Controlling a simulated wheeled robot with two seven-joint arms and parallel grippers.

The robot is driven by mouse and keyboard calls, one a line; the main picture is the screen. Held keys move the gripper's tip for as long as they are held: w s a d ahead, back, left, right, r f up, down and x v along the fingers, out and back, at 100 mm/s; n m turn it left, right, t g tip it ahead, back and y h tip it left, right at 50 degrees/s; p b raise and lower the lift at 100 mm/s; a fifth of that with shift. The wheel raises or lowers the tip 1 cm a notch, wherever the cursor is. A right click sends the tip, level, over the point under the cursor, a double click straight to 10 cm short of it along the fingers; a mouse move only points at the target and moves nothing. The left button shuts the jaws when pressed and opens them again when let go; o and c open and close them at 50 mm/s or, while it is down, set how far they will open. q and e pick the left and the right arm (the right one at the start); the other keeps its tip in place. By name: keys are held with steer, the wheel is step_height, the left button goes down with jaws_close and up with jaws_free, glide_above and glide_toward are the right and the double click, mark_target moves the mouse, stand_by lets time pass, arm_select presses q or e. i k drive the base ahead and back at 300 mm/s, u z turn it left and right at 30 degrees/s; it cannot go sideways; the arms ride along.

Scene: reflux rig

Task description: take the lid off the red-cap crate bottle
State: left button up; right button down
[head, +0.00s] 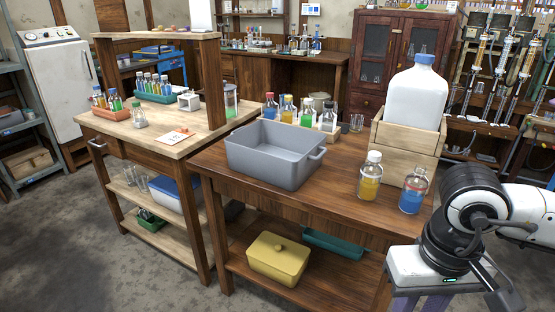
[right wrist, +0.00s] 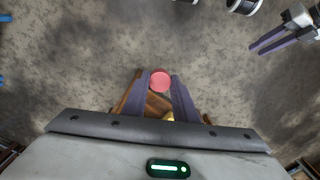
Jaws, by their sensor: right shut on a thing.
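My right gripper (head: 418,304) is at the lower right of the head view, in front of the table; its fingertips are cut off there. In the right wrist view its purple fingers (right wrist: 160,88) are shut on a round red cap (right wrist: 159,80). No bottle shows under the cap. The wooden bottle crate (head: 327,132) stands at the back of the table, holding several small bottles, one with a red cap (head: 269,97). An uncapped-looking bottle with blue liquid (head: 412,192) stands at the table's right front. My left gripper (right wrist: 262,46) shows only in the right wrist view, its fingers apart and empty.
A grey tub (head: 262,162) fills the table's left part. A bottle with yellow liquid and a white cap (head: 370,178) stands next to the blue one. A big white jug (head: 414,97) sits in a wooden box (head: 403,150) behind. Bare tabletop (head: 325,185) lies between tub and bottles.

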mark_target(415, 185)
steer(key=u, duration=1.05)
steer(key=i, duration=0.85)
steer(key=z, duration=0.15)
